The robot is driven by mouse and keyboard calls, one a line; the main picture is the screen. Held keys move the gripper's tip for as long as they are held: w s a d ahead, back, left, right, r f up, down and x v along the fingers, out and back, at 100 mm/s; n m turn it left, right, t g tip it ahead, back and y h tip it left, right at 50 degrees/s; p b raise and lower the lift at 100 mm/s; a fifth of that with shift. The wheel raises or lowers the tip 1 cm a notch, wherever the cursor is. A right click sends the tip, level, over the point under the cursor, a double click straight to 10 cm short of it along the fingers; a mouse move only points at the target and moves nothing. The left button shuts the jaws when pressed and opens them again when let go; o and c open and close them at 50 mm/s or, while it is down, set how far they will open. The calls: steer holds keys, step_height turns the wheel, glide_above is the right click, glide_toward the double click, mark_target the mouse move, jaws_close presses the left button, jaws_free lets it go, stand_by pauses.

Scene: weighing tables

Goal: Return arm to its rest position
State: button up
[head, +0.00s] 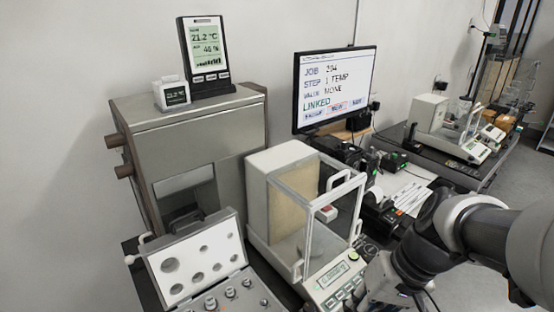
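My arm comes in from the right edge and reaches left and down across the lower right. Its near joint is large and grey, and a black link runs to a pale wrist part close to the balance's front panel. The gripper's fingers do not show; they are beyond the lower picture edge or hidden behind the wrist. I cannot see whether anything is held.
An analytical balance (277,190) with a glass chamber stands beside my wrist. An open weight case (194,256) is at lower left. A monitor (336,88) reads "LINKED". A grey cabinet (190,130) carries a climate display (205,52). Another balance (440,125) stands far right.

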steer(key=s+r+t+h, duration=0.4)
steer(key=s+r, duration=0.1)
steer(key=s, duration=0.3)
steer(key=shift+a+r+n, duration=0.2)
steer(key=shift+r+n, duration=0.1)
steer(key=shift+r, duration=0.1)
stand_by(0.4)
